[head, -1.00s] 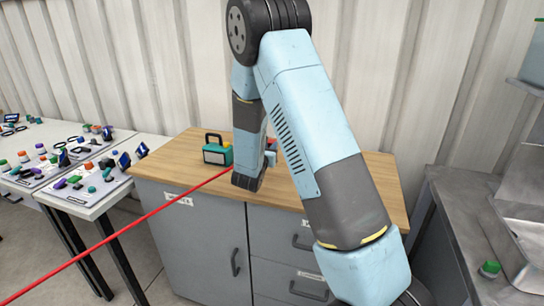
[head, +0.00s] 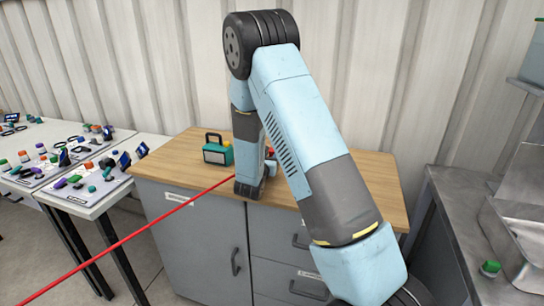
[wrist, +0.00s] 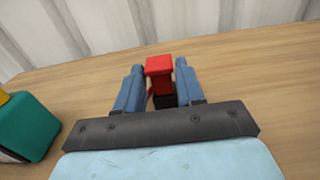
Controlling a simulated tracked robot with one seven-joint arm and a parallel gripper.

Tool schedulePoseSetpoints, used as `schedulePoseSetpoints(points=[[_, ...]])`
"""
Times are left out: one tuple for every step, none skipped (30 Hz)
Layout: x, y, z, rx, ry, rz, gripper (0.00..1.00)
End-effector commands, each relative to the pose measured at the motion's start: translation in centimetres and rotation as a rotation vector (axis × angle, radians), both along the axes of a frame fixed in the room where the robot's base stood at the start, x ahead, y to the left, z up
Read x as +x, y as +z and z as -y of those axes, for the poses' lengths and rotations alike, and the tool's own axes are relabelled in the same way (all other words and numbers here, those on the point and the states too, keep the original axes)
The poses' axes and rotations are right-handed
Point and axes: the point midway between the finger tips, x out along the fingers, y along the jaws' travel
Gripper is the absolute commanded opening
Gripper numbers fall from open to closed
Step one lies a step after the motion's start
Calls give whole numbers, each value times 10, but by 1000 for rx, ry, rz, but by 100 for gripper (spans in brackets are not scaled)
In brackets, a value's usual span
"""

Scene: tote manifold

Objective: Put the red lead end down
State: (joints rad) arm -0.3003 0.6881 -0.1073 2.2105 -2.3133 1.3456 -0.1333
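The red lead end (wrist: 159,66) is a red block with a dark part below it. It sits between the two blue fingers of my gripper (wrist: 160,74) in the wrist view, with a finger against each side. It is over the wooden bench top (wrist: 250,90); I cannot tell whether it touches the wood. In the head view the red lead (head: 120,242) runs straight from the lower left up to my wrist at the bench's front edge.
A teal box with a dark handle (head: 217,153) stands on the bench left of my wrist; it also shows in the wrist view (wrist: 25,128). Tables with small parts (head: 88,195) are at left, a metal counter (head: 455,215) at right. The bench's right side is clear.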

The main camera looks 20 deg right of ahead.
Motion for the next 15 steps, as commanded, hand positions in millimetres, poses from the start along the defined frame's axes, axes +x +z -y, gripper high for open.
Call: schedulePoseSetpoints(points=[[0, 0, 0, 0, 0, 0, 43], [0, 0, 0, 0, 0, 0, 46], [0, 0, 0, 0, 0, 0, 50], [0, 0, 0, 0, 0, 0, 50], [0, 0, 0, 0, 0, 0, 50], [0, 0, 0, 0, 0, 0, 50], [0, 0, 0, 0, -1, 0, 50], [0, 0, 0, 0, -1, 0, 50], [0, 0, 1, 0, -1, 0, 50], [0, 0, 1, 0, -1, 0, 50], [0, 1, 1, 0, -1, 0, 50], [0, 2, 1, 1, -1, 1, 50], [-1, 2, 0, 0, 0, 0, 50], [-3, 2, -2, 0, 0, 0, 50], [-6, 2, -4, 1, 0, -1, 50]])
